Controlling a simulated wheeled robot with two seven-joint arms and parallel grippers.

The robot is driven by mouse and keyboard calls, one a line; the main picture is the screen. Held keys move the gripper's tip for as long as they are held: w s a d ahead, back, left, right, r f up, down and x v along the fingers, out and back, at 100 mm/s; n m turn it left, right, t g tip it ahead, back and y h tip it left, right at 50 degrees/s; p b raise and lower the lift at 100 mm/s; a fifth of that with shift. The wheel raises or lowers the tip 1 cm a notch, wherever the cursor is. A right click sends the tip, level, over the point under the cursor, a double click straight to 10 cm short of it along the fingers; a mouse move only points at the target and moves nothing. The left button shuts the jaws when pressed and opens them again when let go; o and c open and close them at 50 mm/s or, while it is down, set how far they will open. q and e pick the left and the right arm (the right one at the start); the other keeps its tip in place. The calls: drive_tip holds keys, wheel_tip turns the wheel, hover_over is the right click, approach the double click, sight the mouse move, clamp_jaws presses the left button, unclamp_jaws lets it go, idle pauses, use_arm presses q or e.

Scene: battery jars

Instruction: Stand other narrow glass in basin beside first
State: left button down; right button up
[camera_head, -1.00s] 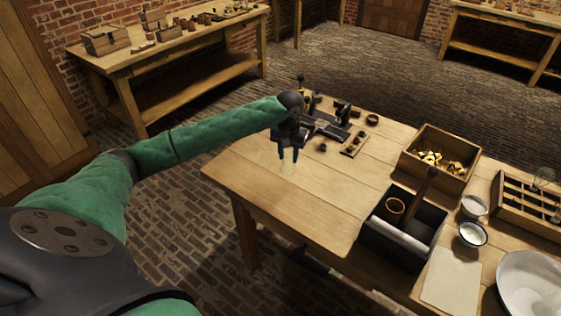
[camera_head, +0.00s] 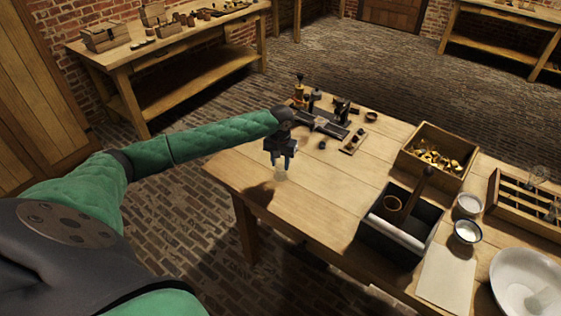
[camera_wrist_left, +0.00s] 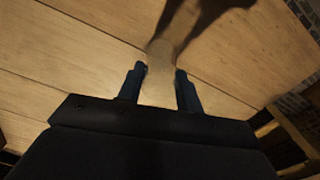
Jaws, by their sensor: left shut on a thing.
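My left gripper (camera_head: 280,160) is shut on a narrow clear glass (camera_head: 281,174), which hangs below the fingertips above the near left part of the table. In the left wrist view the glass (camera_wrist_left: 160,82) shows faintly between the two dark fingers (camera_wrist_left: 160,85). The white basin (camera_head: 510,275) is at the lower right, partly cut off by the frame edge. A clear glass shape (camera_head: 541,297) shows inside the basin; its exact pose is hard to tell. My right gripper is not in view.
A dark tote with a wooden handle (camera_head: 378,243) stands between the gripper and the basin. Two white-topped cups (camera_head: 467,232), a pale sheet (camera_head: 447,277), a box of brass pieces (camera_head: 412,150) and a slotted rack (camera_head: 500,200) are nearby.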

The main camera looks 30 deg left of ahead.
use_arm(q)
drive_tip(key=c, duration=0.9)
unclamp_jaws()
drive_tip(key=shift+f, duration=0.1)
drive_tip(key=shift+c, duration=0.2)
